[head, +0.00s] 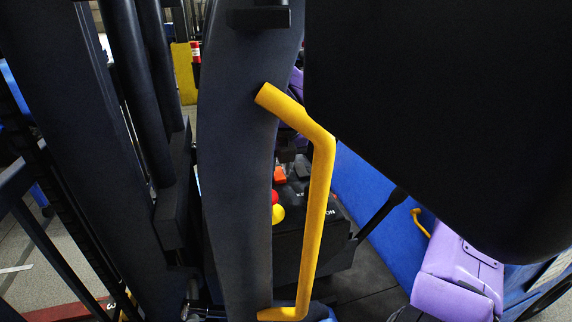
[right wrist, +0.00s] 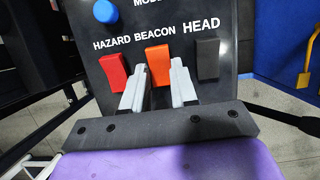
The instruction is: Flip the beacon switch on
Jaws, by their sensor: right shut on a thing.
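The beacon switch (right wrist: 158,58) is an orange rocker under the label BEACON, in the middle of a row on a black panel (right wrist: 218,20) in the right wrist view. My right gripper (right wrist: 158,72) has one light grey finger at each side of its lower part and is shut on it. The lower end of the switch is partly hidden by the fingers. I cannot tell whether the switch is on or off. In the head view an orange piece (head: 279,174) shows on the black console, partly behind a dark post. My left gripper is not in view.
A red hazard switch (right wrist: 112,72) stands left of the beacon switch and a dark grey HEAD switch (right wrist: 207,58) right of it. A blue knob (right wrist: 105,11) sits above. In the head view a yellow handrail (head: 318,195) and a dark post (head: 238,170) stand before the console.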

